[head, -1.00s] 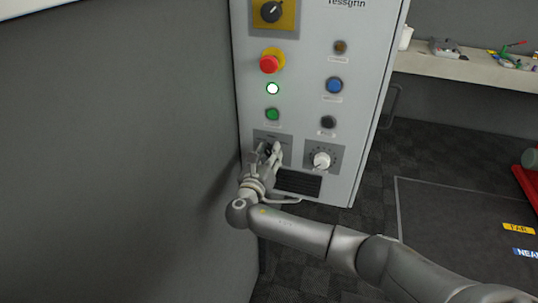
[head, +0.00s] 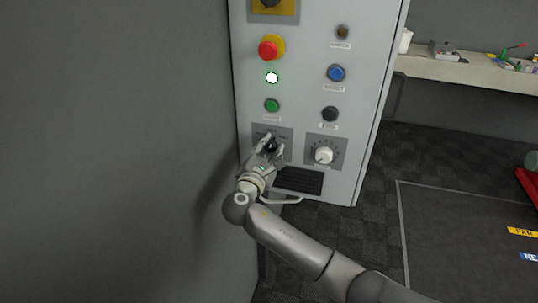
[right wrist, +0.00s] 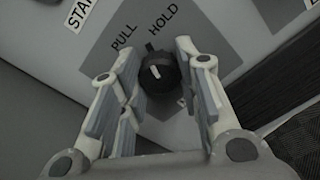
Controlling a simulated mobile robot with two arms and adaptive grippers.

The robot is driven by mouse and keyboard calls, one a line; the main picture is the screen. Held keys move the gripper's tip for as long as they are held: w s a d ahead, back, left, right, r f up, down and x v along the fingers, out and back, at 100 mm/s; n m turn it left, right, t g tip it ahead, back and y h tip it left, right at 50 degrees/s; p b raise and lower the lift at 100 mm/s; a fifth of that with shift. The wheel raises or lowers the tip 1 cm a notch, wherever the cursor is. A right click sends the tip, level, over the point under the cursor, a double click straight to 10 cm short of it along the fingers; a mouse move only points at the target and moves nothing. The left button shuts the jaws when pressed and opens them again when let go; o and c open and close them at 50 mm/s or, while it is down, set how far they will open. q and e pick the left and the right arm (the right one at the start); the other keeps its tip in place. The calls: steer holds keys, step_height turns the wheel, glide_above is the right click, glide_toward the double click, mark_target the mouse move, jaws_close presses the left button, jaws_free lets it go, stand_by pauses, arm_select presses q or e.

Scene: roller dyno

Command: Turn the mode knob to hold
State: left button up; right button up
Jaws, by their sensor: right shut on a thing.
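The mode knob (right wrist: 160,74) is a small black round knob with a white mark, on a grey plate (right wrist: 132,20) low on the cabinet front. The plate carries the printed words PULL and HOLD on its upper part; another label beside the knob is mostly hidden by a finger. My right gripper (head: 270,143) is at the plate, its two fingers on either side of the knob, shut on it. I cannot tell for sure which word the white mark points to. My left gripper is not in view.
Above the knob are a green button (head: 272,105), a lit white lamp (head: 272,78) and a red stop button (head: 268,50). A white dial (head: 323,155) is to its right, with a black vent (head: 298,180) below. A dark wall (head: 110,150) stands close on the left.

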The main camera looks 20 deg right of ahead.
steer(key=m+b, duration=0.3)
steer(key=shift+a+f+m, duration=0.15)
steer(key=shift+f+m, duration=0.1)
steer(key=shift+m, duration=0.15)
steer(key=shift+r+m+b, duration=0.15)
steer(key=shift+m+b, duration=0.3)
steer(key=shift+m, duration=0.25)
steer(key=shift+r, duration=0.1)
steer(key=shift+w, duration=0.1)
steer(key=o, duration=1)
steer(key=shift+w+a, duration=0.1)
steer(key=shift+a, duration=0.05)
